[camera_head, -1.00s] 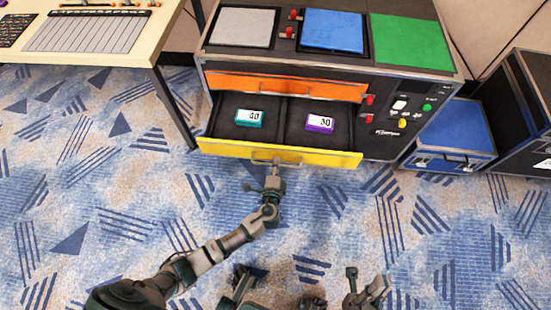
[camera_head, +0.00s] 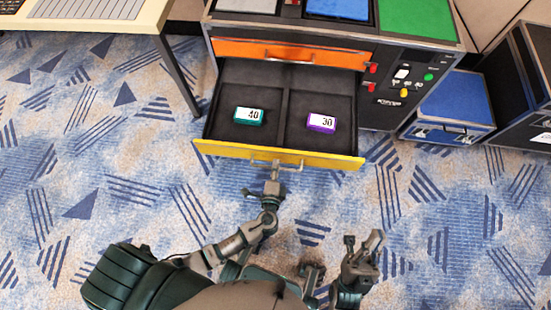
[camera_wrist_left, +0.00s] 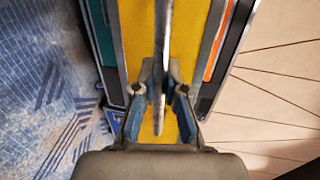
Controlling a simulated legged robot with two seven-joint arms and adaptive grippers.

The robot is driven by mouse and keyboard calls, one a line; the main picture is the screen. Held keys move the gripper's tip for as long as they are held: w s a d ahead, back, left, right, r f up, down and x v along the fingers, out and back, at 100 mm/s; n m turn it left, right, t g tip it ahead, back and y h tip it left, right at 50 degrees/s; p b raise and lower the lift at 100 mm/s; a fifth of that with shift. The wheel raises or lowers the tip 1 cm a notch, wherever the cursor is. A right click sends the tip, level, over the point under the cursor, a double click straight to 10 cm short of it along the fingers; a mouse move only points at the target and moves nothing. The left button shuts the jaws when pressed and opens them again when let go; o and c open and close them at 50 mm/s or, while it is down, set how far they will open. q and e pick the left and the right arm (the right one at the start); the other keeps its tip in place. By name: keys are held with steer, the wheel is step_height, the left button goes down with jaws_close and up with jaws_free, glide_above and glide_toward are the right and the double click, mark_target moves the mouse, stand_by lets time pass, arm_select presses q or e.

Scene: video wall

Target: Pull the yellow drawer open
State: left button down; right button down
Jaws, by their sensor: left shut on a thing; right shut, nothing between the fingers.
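The yellow drawer (camera_head: 220,150) stands pulled out from the black cabinet. Its dark inside has two compartments. A teal block marked 40 (camera_head: 248,116) lies in the left one, and a purple block marked 30 (camera_head: 321,122) in the right one. My left gripper (camera_head: 275,170) is at the drawer's metal handle (camera_head: 292,162), shut on it. In the left wrist view the fingers (camera_wrist_left: 160,95) close around the handle bar (camera_wrist_left: 162,45), in front of the yellow face (camera_wrist_left: 133,40). My right gripper (camera_head: 362,248) is shut and empty, low over the carpet, away from the drawer.
The orange drawer (camera_head: 235,48) above is closed. Blue (camera_head: 340,8) and green (camera_head: 415,15) panels are on the cabinet top. A table (camera_head: 150,15) stands at left, a blue-topped case (camera_head: 458,100) at right. Patterned carpet in front is clear.

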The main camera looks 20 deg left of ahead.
arm_select(q)
steer(key=shift+s+d+f, duration=0.1)
steer(key=shift+d+f, duration=0.15)
steer(key=c, duration=1.3)
jaws_free()
steer(key=shift+o, duration=0.5)
steer(key=shift+r, duration=0.1)
steer(key=shift+s, duration=0.2)
steer(key=v, duration=1.1)
steer(key=shift+s+d, duration=0.15)
steer(key=shift+d, duration=0.05)
